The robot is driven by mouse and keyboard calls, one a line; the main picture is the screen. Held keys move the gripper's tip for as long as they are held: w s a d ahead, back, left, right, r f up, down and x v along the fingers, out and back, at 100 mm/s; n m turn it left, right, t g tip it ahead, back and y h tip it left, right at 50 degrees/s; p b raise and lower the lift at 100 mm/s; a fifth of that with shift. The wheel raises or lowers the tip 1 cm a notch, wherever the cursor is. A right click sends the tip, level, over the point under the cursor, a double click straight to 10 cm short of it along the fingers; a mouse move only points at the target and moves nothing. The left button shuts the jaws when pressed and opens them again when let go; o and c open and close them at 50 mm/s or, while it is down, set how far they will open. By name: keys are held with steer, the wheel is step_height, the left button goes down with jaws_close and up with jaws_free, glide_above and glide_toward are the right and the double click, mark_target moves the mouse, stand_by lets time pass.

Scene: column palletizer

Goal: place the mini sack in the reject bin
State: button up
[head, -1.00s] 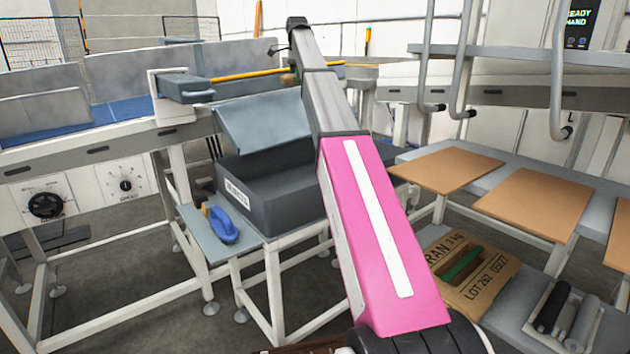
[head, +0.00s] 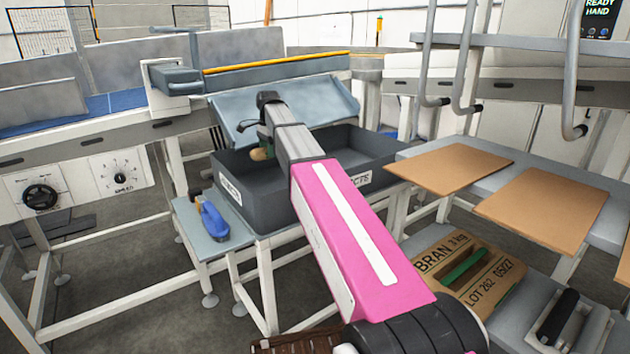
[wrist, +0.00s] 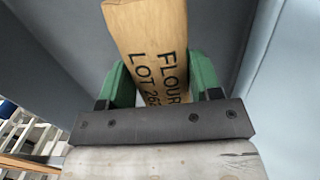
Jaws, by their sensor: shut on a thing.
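The mini sack (wrist: 155,45) is tan paper with dark "FLOUR" and "LOT" print. In the wrist view it sits between the green fingers of my gripper (wrist: 160,75), which is shut on it. In the head view a small tan end of the sack (head: 262,153) shows below my gripper (head: 264,143), over the left part of the reject bin. The reject bin (head: 262,206) is a dark grey open box with white labels, on a low stand. My arm hides part of its interior. Whether the sack touches the bin's floor cannot be told.
A sloped grey panel (head: 225,108) rises behind the bin. A blue-handled tool (head: 213,220) lies on the side shelf (head: 190,217). A bran sack (head: 440,262) and rollers (head: 560,320) lie at lower right. Cardboard sheets (head: 545,210) lie on the right table.

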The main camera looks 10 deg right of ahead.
steer(key=shift+s+f, duration=0.3)
steer(key=shift+f, duration=0.05)
steer(key=s+d+f, duration=0.1)
steer(key=d+f, duration=0.1)
steer(key=d, duration=0.1)
steer(key=s+d+f, duration=0.1)
steer(key=d+f, duration=0.1)
steer(key=d, duration=0.2)
steer(key=s+d+f, duration=0.2)
steer(key=d, duration=0.1)
steer(key=shift+d+f, duration=0.25)
steer(key=shift+f, duration=2.2)
steer(key=o, duration=1)
steer(key=shift+f, duration=0.1)
steer(key=shift+o, duration=0.2)
step_height(320, 180, up, 12)
steer(key=shift+w+d, duration=0.25)
steer(key=shift+d, duration=0.15)
